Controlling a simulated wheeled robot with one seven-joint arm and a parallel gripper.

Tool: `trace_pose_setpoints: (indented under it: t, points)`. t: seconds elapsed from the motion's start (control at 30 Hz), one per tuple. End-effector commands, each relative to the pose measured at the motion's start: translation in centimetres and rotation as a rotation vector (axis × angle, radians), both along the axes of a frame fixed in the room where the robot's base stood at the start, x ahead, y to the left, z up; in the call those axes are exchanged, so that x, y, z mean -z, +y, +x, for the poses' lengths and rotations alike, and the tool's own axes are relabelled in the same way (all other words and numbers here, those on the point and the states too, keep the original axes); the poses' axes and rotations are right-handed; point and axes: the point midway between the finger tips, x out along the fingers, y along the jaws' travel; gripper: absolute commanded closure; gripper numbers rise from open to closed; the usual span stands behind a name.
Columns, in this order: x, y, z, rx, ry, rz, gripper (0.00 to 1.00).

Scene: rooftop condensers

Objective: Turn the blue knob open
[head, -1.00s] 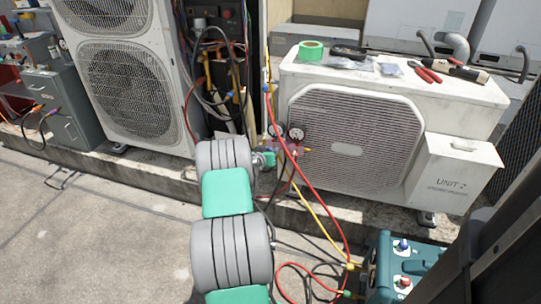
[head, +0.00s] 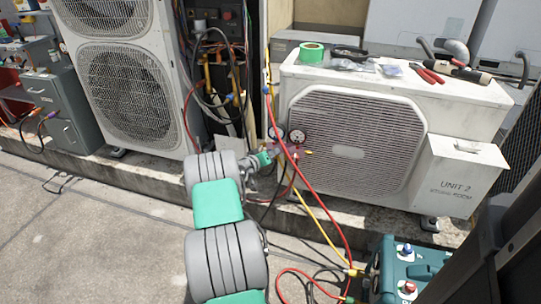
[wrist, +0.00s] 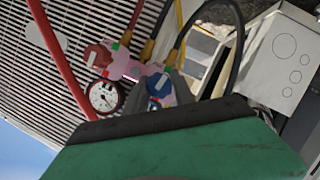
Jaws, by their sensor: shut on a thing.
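The blue knob (wrist: 159,84) sits on the pink gauge manifold (wrist: 143,71), in the middle of the wrist view. My gripper (wrist: 163,98) has its grey fingers closed around the knob, which partly hide it. A red knob (wrist: 98,56) is at the manifold's other end, above a round dial gauge (wrist: 106,95). In the head view my gripper (head: 272,154) reaches the manifold (head: 291,149) below its two gauges, in front of the condenser unit's left edge. The blue knob there is hidden by my gripper.
Red and yellow hoses (head: 313,200) hang from the manifold to a teal machine (head: 412,268) on the ground, close to my arm. The Unit 2 condenser (head: 440,110) stands behind the manifold, with tools on top. Open paving (head: 90,240) lies at left.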

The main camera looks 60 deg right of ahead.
Motion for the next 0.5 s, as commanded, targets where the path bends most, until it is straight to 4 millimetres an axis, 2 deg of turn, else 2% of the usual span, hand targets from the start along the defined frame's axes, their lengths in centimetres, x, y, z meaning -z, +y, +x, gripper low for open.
trace_pose_setpoints:
  t: [0.2, 0.23, 0.5]
  points:
    - [0.23, 0.05, -0.11, 0.001, 0.001, 0.004, 1.00]
    - [0.22, 0.05, -0.11, 0.001, 0.001, 0.003, 0.68]
    - [0.11, 0.02, -0.04, 0.001, -0.001, 0.002, 0.48]
